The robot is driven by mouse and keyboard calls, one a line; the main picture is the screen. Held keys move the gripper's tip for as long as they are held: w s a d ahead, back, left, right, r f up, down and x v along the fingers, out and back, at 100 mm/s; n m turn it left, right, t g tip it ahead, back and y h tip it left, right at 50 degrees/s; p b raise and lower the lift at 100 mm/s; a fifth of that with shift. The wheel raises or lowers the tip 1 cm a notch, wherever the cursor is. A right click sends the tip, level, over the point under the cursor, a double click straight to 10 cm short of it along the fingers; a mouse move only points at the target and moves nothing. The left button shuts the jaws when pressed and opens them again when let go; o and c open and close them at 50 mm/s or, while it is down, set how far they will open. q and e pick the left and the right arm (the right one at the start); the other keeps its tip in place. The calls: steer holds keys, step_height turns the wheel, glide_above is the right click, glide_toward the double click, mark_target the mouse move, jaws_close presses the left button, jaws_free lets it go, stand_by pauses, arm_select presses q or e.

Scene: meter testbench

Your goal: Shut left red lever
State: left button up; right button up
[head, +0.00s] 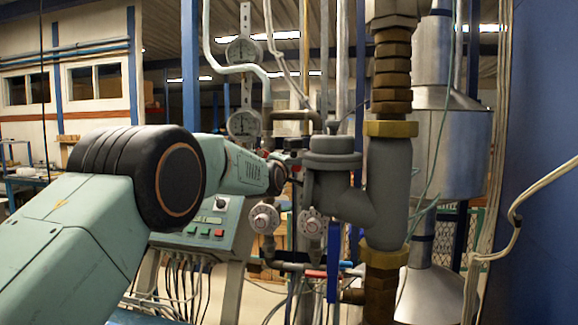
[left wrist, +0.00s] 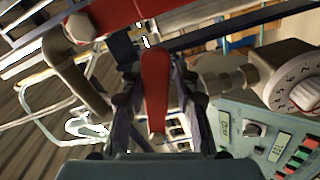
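A red lever (left wrist: 155,85) lies lengthwise between the two dark fingers of my left gripper (left wrist: 158,82) in the left wrist view. The fingers stand on either side of it, with a small gap visible on each side, so the gripper looks open around it. In the head view my left arm reaches in from the left to the pipework, and its fingers are mostly hidden there. A red handle (head: 316,274) shows low in the head view beside a blue handle (head: 333,262). My right gripper is not in view.
A thick grey pipe elbow (head: 345,185) and a brass-fitted vertical pipe (head: 390,150) stand right of my left wrist. A control box (head: 205,225) with buttons is below it. A numbered dial (left wrist: 303,92) and a red bar (left wrist: 115,18) are near the gripper.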

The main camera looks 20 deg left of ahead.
arm_select(q)
steer(key=shift+o, duration=1.3)
steer(key=shift+s+a+r, duration=0.1)
steer(key=shift+s+r, duration=0.05)
steer(key=shift+r, duration=0.05)
steer(key=shift+s+r, duration=0.2)
steer(key=shift+s, duration=0.05)
steer(key=shift+f, duration=0.1)
steer(key=shift+s+f, duration=0.1)
steer(key=s, duration=0.7)
steer(key=shift+s+d+r, duration=0.25)
steer(key=shift+s, duration=0.05)
steer(key=shift+w+f, duration=0.1)
steer(key=shift+w, duration=0.05)
